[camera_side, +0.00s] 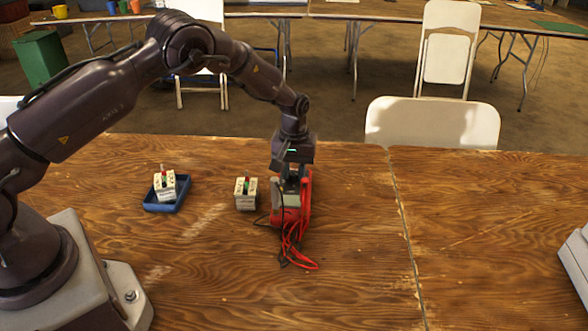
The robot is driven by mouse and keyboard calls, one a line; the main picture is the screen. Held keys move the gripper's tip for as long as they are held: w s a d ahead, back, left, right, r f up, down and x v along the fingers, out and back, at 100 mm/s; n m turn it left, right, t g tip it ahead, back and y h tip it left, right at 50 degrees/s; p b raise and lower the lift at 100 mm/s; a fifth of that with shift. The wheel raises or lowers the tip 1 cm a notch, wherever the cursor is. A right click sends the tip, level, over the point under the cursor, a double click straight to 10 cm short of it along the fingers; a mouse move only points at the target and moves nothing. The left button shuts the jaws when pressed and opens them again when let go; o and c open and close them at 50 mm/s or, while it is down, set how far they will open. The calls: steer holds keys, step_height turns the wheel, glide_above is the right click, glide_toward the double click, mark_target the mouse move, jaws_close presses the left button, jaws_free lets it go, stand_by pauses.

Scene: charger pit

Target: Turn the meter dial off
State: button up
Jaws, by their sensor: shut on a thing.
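A multimeter (291,200) in a red case with a grey face stands on the wooden table. My gripper (292,178) points straight down on its upper part and is shut on it, seemingly at the dial. The dial itself is hidden by the gripper, so its setting cannot be read. Red and black test leads (296,245) hang from the meter and lie bunched on the table in front of it.
A similar block (165,186) sits in a blue tray (166,207) further left. White chairs stand behind.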

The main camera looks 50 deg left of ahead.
mark_target(294, 173)
steer(key=shift+n, duration=0.6)
steer(key=o, duration=0.9)
step_height(294, 173, up, 13)
steer(key=shift+r, duration=0.1)
steer(key=s+d+r+m+t, duration=0.1)
steer(key=s+r+m+t, duration=0.1)
steer(key=s+r, duration=0.4)
steer(key=s+d+r+m+t, duration=0.1)
steer(key=s+r+m, duration=0.3)
steer(key=s, duration=1.1)
steer(key=s+d+r+m+t, duration=0.2)
steer(key=s+r+m, duration=0.1)
steer(key=s+r, duration=0.5)
steer(key=shift+s+d+t, duration=0.1)
steer(key=shift+s+t, duration=0.2)
steer(key=shift+s, duration=1.2)
